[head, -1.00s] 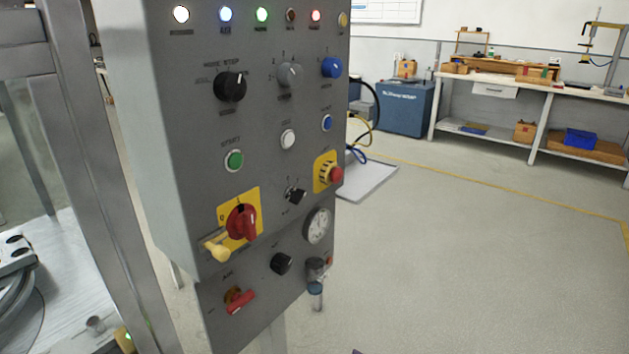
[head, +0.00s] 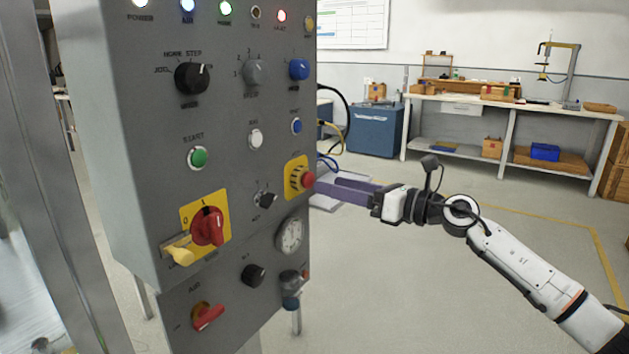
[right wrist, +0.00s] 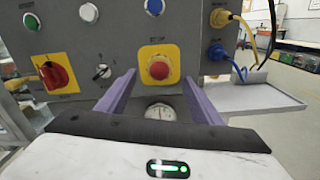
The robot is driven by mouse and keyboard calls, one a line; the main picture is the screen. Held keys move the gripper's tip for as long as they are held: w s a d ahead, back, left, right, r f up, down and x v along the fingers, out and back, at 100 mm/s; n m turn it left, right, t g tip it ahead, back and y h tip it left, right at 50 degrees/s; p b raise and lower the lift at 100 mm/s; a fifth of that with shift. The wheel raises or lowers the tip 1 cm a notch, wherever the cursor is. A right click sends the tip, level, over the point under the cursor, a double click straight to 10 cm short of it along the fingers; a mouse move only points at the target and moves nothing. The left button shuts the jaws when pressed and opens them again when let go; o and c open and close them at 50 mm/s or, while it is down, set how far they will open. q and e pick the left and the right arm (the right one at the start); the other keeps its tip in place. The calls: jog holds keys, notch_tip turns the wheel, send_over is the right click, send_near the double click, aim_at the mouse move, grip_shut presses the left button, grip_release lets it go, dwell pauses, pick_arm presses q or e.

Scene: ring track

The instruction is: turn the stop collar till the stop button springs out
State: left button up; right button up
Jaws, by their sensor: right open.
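The red stop button (head: 307,180) sits on a yellow plate at the right edge of the grey control panel, with the yellow stop collar (head: 295,179) around its base. In the right wrist view the red stop button (right wrist: 159,70) is ahead, between the two purple fingers, and a thin rim of the collar (right wrist: 159,58) shows around it. My right gripper (head: 340,187) is open, its fingers pointing at the button. In the wrist view its fingertips (right wrist: 160,88) lie either side and below the button; I cannot tell how far short they are. My left gripper is not in view.
The grey panel (head: 140,120) also carries a red rotary switch (head: 208,227) with a yellow lever, a green start button (head: 198,157), black knobs and a dial gauge (head: 290,235). Cables hang behind its right edge. The floor to the right is clear up to the workbench (head: 510,105).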

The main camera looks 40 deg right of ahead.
aim_at(312, 180)
jog(key=shift+p+x, duration=0.4)
jog(key=shift+x, duration=2.65)
jog(key=c, duration=1.1)
jog(key=shift+o, duration=0.2)
